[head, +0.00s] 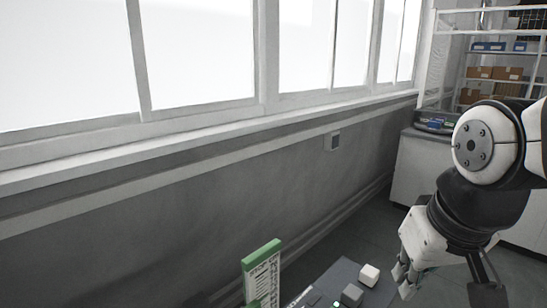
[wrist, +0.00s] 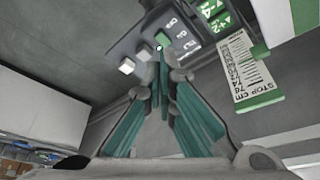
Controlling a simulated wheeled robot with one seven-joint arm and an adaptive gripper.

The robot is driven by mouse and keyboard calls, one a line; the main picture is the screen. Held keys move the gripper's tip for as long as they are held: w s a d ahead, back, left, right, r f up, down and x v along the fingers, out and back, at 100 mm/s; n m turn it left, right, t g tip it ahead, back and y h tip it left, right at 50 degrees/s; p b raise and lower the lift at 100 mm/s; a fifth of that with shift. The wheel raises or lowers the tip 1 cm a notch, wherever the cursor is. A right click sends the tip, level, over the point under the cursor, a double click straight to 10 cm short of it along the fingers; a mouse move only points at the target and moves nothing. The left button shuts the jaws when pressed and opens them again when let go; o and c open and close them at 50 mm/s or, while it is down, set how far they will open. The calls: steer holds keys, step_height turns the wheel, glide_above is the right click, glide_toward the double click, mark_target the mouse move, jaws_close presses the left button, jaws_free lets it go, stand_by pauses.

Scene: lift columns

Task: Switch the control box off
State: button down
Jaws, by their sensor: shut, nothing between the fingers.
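The control box (head: 342,274) is a dark grey panel at the bottom of the head view, cut off by the frame edge. It carries a white block-shaped button (head: 369,274), a grey one (head: 351,294) and a small green light (head: 337,304). In the wrist view the box (wrist: 150,28) is at the top, with the white button (wrist: 127,66), a green button (wrist: 163,40) and lit green displays (wrist: 220,22). My gripper (head: 403,286) is shut and empty, just right of the box in the head view. Its teal fingertips (wrist: 165,62) appear close below the buttons; contact cannot be told.
A white cabinet (head: 411,170) and shelves with boxes (head: 490,75) are at the right.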

steer(key=s+r+t, duration=0.1)
steer(key=s, duration=0.5)
steer(key=shift+s+m, duration=0.3)
steer(key=shift+s, duration=0.1)
